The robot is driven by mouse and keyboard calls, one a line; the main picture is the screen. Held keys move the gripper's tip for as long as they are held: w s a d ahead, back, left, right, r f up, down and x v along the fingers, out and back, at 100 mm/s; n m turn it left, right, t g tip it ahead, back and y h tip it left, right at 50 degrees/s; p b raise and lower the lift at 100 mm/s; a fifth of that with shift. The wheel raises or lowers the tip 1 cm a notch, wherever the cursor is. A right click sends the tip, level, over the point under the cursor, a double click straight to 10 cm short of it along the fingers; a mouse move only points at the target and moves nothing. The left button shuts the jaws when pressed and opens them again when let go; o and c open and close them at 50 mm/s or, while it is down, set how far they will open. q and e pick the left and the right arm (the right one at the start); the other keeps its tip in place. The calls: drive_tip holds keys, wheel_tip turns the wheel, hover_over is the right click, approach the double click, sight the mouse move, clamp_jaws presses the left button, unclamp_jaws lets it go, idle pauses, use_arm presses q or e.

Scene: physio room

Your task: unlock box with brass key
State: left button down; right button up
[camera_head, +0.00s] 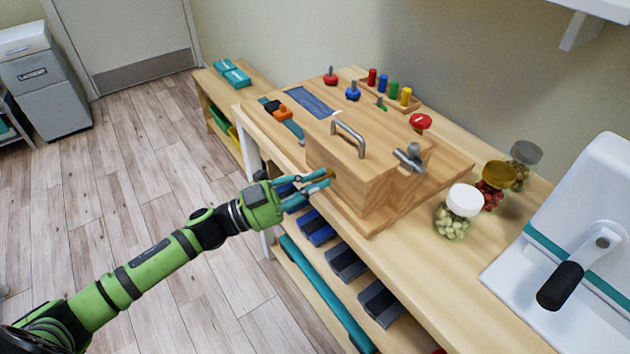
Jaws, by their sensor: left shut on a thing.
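The wooden box (370,190) stands on a wooden board (445,180) on the bench, with a metal handle (348,138) on top and a metal latch (409,157) on its right part. My left gripper (326,179) comes in from the left and is at the box's left face. It is shut on a small brass-coloured thing, the brass key (332,174), of which only a bit shows between the fingertips. The key is right at the box face; I cannot tell how deep it sits in a keyhole. My right gripper is not in view.
Jars (458,211) with coloured contents stand right of the box. Coloured pegs (393,90) and knobs (352,91) stand behind it. A white device with a black-handled crank (560,285) is at far right. Dark weights (347,262) lie on the lower shelf. The floor at left is clear.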

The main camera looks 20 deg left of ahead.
use_arm(q)
drive_tip(key=m+g, duration=0.1)
drive_tip(key=m, duration=0.2)
drive_tip(key=shift+m+p, duration=0.3)
drive_tip(key=m+g+p, duration=0.1)
drive_tip(key=m, duration=0.1)
drive_tip(key=shift+a+m+y, duration=0.1)
drive_tip(key=shift+m+y, duration=0.3)
drive_tip(key=shift+m+g, duration=0.3)
drive_tip(key=shift+m, duration=0.5)
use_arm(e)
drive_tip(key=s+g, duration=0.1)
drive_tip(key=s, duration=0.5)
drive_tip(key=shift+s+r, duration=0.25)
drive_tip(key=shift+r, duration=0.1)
use_arm(q)
drive_tip(key=c, duration=1.6)
unclamp_jaws()
drive_tip(key=v, duration=1.2)
drive_tip(key=shift+r, duration=0.2)
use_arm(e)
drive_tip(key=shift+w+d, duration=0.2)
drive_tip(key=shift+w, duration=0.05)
